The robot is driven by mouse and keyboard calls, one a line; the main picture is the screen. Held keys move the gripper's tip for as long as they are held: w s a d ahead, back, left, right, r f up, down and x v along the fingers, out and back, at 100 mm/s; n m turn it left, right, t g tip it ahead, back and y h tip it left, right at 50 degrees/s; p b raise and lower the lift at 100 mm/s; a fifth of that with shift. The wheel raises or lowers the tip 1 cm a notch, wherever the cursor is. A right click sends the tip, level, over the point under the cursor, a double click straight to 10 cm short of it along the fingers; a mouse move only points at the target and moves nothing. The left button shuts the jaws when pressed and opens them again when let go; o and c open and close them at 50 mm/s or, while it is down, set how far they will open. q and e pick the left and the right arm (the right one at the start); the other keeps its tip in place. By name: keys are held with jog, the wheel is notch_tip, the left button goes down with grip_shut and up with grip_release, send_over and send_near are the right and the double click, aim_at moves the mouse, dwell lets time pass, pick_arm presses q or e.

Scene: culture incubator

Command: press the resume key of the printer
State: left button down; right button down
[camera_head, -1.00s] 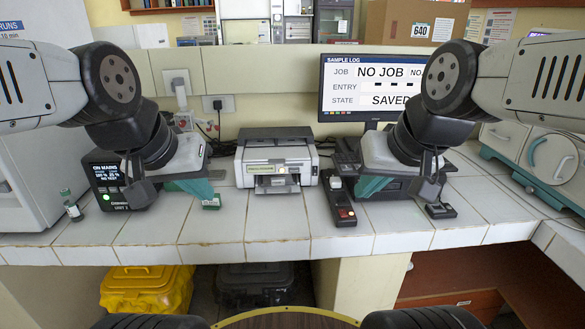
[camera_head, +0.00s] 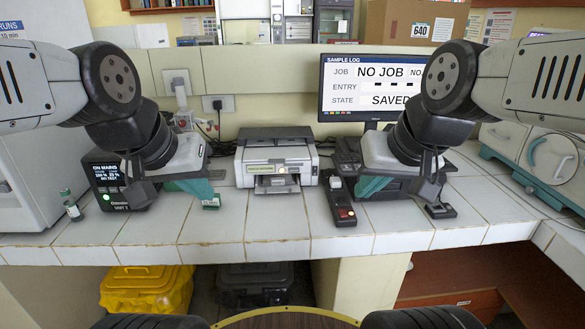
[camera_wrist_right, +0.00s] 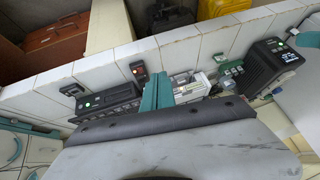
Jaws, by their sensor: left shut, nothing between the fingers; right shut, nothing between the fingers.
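The printer (camera_head: 262,154), a white box with a dark top, stands on the tiled bench in the middle of the head view. Its front has a small panel with a light and an open output slot below. The resume key cannot be singled out at this size. My left gripper (camera_head: 197,187), with teal fingers, is shut and empty to the left of the printer. My right gripper (camera_head: 371,186) is shut and empty to its right, apart from it. In the right wrist view its teal fingers (camera_wrist_right: 157,93) partly cover the printer (camera_wrist_right: 188,84).
A black remote-like strip with a red key (camera_head: 343,207) lies right of the printer. A dark device with a screen (camera_head: 110,178) and a small green block (camera_head: 211,202) are on the left. A monitor (camera_head: 345,88) stands behind. Bench tiles in front of the printer are clear.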

aim_at(294, 170)
dwell(0.8)
jog(key=w+a+f+m, duration=0.1)
jog(key=w+f+m, duration=0.15)
jog(key=w, duration=0.45)
jog(key=w+a+f+m+t, duration=0.1)
jog(key=w+a+f, duration=0.15)
jog(key=w, duration=0.45)
jog(key=w+a+f+m, duration=0.1)
jog(key=w+f, duration=0.2)
jog(key=w, duration=0.4)
jog(key=w+a+f+m, duration=0.1)
jog(key=w+f+m, duration=0.1)
jog(key=w+f, duration=0.2)
jog(key=w+a+f+m+t+y, duration=0.1)
jog(key=w+a+f+m, duration=0.1)
jog(key=w+f, duration=0.2)
jog(key=w+a+f+m+y, duration=0.1)
jog(key=w+a+f+m, duration=0.1)
jog(key=w+f, duration=0.2)
jog(key=shift+w+a+f+m+t, duration=0.1)
jog(key=shift+w+f+m+t, duration=0.1)
jog(key=shift+f, duration=0.65)
jog(key=shift+w+a+f+m+t, duration=0.1)
jog(key=shift+w+f+m, duration=0.1)
jog(key=shift+f, duration=0.65)
jog(key=shift+w, duration=0.1)
jog(key=shift+w+a, duration=0.2)
jog(key=shift+w, duration=4.1)
jog(key=shift+w, duration=0.1)
